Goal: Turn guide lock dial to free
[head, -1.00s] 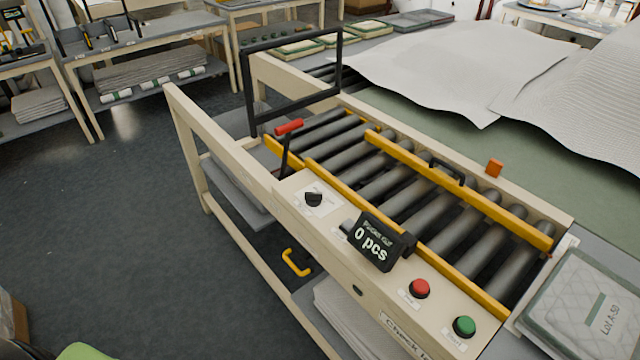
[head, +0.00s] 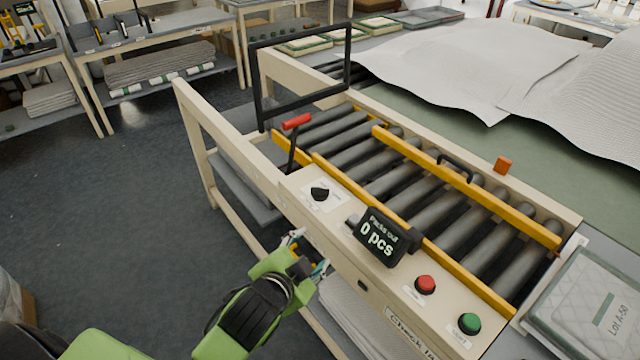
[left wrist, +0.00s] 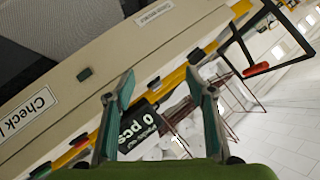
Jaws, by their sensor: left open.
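The guide lock dial (head: 319,193) is a small black knob on a white label plate, on the conveyor's pale front rail. Its label is too small to read. My left gripper (head: 309,252) is below the dial in the head view, beside the rail's near side, apart from the dial. In the left wrist view its two green fingers (left wrist: 160,85) are spread with nothing held between them. The dial cannot be made out with certainty there. My right gripper is not in view.
A black counter display (head: 380,236) reading "0 pcs" stands right of the dial. Red (head: 425,285) and green (head: 469,323) buttons lie farther right. Floor to the left is clear.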

